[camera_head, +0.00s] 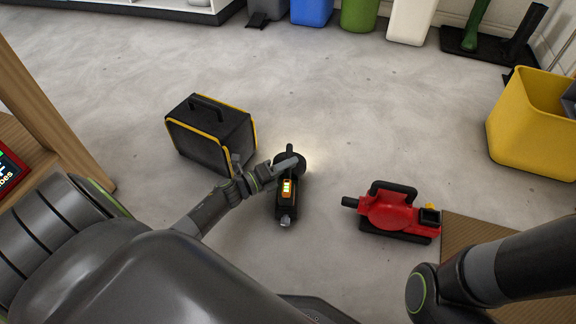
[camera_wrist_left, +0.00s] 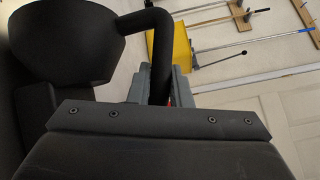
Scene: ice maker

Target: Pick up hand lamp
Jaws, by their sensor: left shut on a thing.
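The hand lamp (camera_head: 286,205) is dark, with an orange patch and a lit green-yellow display. It is in the middle of the head view, over the grey floor, with a pale glow on the floor beyond its top end. My left gripper (camera_head: 290,163) reaches it from the left and is shut on its handle, partly covering the lamp. In the left wrist view the black handle (camera_wrist_left: 158,55) passes between the grey fingers, and the broad black lamp head (camera_wrist_left: 65,42) fills the upper left. Whether the lamp touches the floor is unclear. My right gripper is out of view.
A black case with yellow edges (camera_head: 205,135) stands left of the lamp. A red tool with a black handle (camera_head: 395,212) sits to the right, beside a brown mat (camera_head: 480,230). A yellow bin (camera_head: 525,140) is at far right. A wooden frame (camera_head: 50,110) is at left. Floor beyond the lamp is clear.

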